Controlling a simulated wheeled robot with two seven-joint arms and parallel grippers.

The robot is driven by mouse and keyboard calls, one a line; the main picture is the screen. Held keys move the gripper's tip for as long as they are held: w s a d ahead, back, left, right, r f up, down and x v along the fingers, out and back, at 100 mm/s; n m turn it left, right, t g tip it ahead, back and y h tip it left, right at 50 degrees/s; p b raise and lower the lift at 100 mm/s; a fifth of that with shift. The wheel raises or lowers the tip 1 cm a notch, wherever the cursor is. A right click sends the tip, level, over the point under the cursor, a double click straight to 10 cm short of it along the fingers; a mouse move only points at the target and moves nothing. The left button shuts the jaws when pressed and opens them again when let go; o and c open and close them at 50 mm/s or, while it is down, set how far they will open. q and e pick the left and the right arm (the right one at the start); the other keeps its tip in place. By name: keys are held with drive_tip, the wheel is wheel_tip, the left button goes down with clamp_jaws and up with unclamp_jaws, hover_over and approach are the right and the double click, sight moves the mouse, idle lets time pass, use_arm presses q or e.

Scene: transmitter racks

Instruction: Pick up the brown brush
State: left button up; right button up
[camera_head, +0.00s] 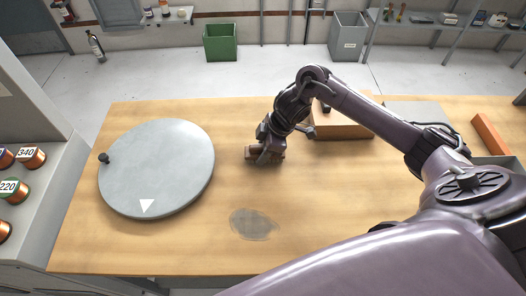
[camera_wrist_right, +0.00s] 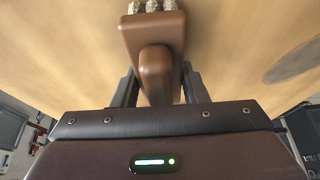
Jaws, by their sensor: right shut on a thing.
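The brown brush (camera_wrist_right: 153,33) shows in the right wrist view with its block, a rounded handle part and pale bristle tufts at the top edge. My right gripper (camera_wrist_right: 158,88) has its two dark fingers on either side of the handle part and is shut on it. In the head view the right gripper (camera_head: 265,154) is low at the middle of the wooden table, with the brush (camera_head: 250,152) partly hidden by it. I cannot tell whether the brush touches the tabletop. My left gripper is not in view.
A round grey turntable (camera_head: 157,168) with a white triangle and a dark knob lies on the left of the table (camera_head: 300,210). A grey smudge (camera_head: 253,224) marks the tabletop near the front. A brown box (camera_head: 340,126) stands behind my right arm. Spools (camera_head: 30,158) sit at far left.

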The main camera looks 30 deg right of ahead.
sight(259, 145)
wheel_tip(259, 145, up, 5)
drive_tip(key=shift+w+f, duration=0.1)
drive_tip(key=shift+f, duration=0.1)
wheel_tip(259, 145, up, 15)
drive_tip(key=p, duration=0.4)
drive_tip(key=shift+f, duration=0.15)
